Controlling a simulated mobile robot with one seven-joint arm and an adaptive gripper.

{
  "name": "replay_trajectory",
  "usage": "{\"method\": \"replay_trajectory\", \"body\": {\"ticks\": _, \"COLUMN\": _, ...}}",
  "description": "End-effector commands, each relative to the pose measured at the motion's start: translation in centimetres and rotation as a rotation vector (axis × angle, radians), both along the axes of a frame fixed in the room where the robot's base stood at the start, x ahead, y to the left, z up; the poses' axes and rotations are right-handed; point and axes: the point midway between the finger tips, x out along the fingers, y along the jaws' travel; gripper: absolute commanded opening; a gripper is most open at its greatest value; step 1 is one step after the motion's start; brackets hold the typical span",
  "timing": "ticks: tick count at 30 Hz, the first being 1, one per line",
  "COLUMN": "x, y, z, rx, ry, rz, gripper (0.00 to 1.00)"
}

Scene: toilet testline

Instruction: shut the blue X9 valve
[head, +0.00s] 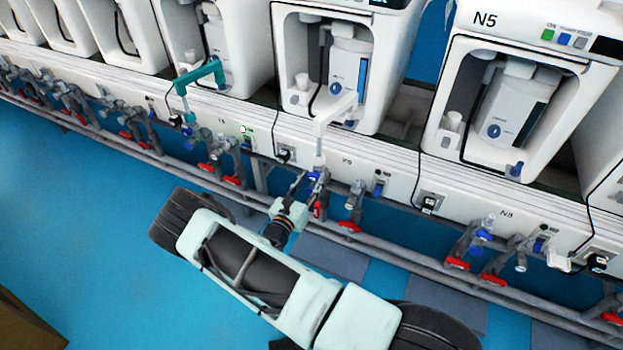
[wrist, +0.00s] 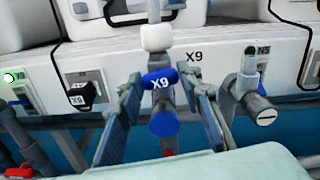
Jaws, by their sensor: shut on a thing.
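The handle lies crosswise, slightly tilted, under a white fitting. A round blue cap (wrist: 163,124) is just below it. My gripper (wrist: 163,85) has one finger on each side of the handle and is shut on it. The exact contact at the fingertips is hard to make out. In the head view my gripper (head: 308,183) reaches the blue valve (head: 315,176) below a white pipe, and my arm hides part of the area in front.
A grey valve fitting (wrist: 255,100) stands right of my gripper, and a black plug in a socket (wrist: 80,97) is to the left. Grey pipes with red handles (head: 349,226) run along the bench front. White toilet test units stand above.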

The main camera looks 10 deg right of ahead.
Motion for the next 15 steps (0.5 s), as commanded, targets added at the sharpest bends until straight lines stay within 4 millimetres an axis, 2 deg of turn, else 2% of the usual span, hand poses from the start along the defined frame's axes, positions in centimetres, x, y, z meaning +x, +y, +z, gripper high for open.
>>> {"method": "replay_trajectory", "body": {"ticks": 15, "x": -0.03, "y": 0.01, "z": -0.02, "rx": 0.142, "ry": -0.103, "rz": 0.0, "gripper": 0.09}}
